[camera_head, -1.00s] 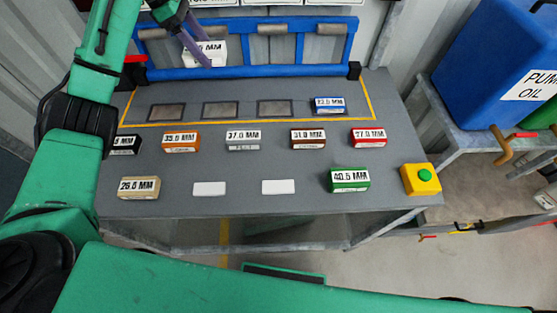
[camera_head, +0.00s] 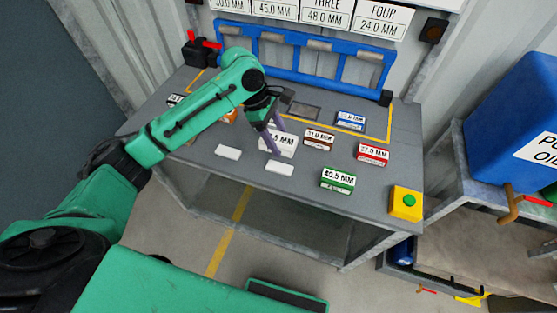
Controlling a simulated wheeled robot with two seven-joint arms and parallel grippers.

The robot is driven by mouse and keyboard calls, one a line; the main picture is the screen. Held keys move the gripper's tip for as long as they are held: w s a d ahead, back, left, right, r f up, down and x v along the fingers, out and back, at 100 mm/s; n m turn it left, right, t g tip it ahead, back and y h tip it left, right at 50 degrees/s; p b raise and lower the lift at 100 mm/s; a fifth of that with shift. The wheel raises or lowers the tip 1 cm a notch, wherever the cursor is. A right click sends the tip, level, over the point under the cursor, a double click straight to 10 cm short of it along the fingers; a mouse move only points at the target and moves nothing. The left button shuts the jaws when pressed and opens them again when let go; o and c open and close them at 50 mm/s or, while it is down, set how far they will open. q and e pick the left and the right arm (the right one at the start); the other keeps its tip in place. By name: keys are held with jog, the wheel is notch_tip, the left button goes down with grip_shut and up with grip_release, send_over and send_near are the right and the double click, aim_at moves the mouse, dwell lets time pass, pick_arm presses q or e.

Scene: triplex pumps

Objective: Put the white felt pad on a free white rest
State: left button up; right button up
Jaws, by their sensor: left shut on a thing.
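The white felt pad (camera_head: 285,143) is a white block with a black-printed label, partly covered by my fingers. My left gripper (camera_head: 273,143) is shut on it, pointing down, and holds it over the bench behind the front row. Two flat white rests lie bare at the front: the left one (camera_head: 228,152) and the right one (camera_head: 279,167). The pad appears just behind the right rest; its exact height is hard to tell. My right gripper is not in view.
On the grey bench (camera_head: 255,190) stand a green block (camera_head: 338,180), a red block (camera_head: 372,153), a brown block (camera_head: 318,138) and a blue block (camera_head: 351,120). A yellow button box (camera_head: 405,203) sits at the right corner. A blue rack (camera_head: 300,63) stands behind. My arm hides part of the left side.

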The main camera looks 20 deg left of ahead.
aim_at(284, 168)
pick_arm(q)
jog(key=f, duration=0.8)
jog(key=shift+s+d+f, duration=0.2)
jog(key=shift+f, duration=0.5)
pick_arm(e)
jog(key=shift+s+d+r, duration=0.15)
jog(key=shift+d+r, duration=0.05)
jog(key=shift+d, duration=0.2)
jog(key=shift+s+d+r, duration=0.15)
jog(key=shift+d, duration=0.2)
pick_arm(q)
jog(key=shift+p, duration=0.3)
jog(key=o, duration=1.4)
jog(key=shift+f, duration=0.1)
jog(key=shift+r, duration=0.25)
jog(key=b+v, duration=0.1)
jog(key=v, duration=1.1)
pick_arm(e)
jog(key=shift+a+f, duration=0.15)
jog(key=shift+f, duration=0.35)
